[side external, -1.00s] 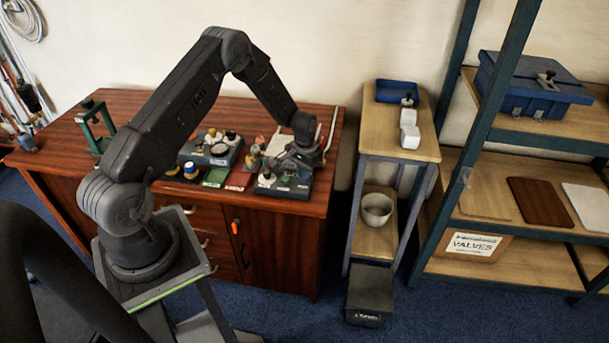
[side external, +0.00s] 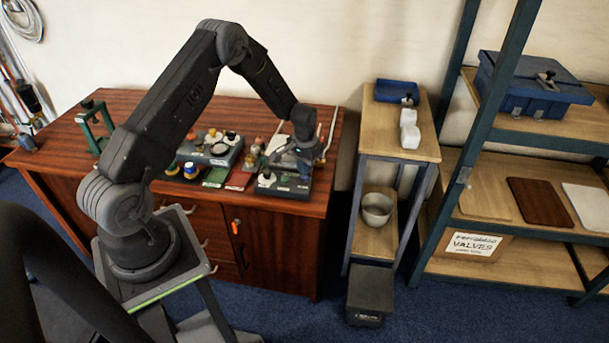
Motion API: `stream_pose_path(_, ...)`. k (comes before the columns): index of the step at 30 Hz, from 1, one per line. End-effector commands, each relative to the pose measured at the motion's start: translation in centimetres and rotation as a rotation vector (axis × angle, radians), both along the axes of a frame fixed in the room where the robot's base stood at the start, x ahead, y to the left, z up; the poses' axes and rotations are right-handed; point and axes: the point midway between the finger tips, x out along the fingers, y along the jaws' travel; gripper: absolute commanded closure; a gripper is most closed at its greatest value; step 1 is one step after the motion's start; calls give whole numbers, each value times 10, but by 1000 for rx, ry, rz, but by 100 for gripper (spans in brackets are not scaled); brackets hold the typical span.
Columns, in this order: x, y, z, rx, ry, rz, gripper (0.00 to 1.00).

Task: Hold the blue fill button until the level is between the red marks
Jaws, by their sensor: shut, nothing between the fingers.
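My gripper (side external: 284,160) is over the right-hand grey control box (side external: 288,187) on the wooden bench. Its fingers are shut with nothing between them, and they hide part of the box top. A pale knob shows at the box's left side. I cannot make out the blue fill button, the level or the red marks at this size. I cannot tell whether the fingertips touch the box or are just above it.
A second grey box (side external: 217,150) with knobs and a dial stands left of my gripper on the bench (side external: 140,105). Green and red plates lie in front of it. A green frame (side external: 95,125) stands at the left. A side table (side external: 425,140) and shelving are at the right.

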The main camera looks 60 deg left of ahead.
Motion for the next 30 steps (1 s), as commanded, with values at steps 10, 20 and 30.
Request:
stream_pose_path(10,0,0,28,1,-3,0,100)
stream_pose_path(20,0,0,52,1,-2,0,100)
stream_pose_path(30,0,0,58,0,-1,0,100)
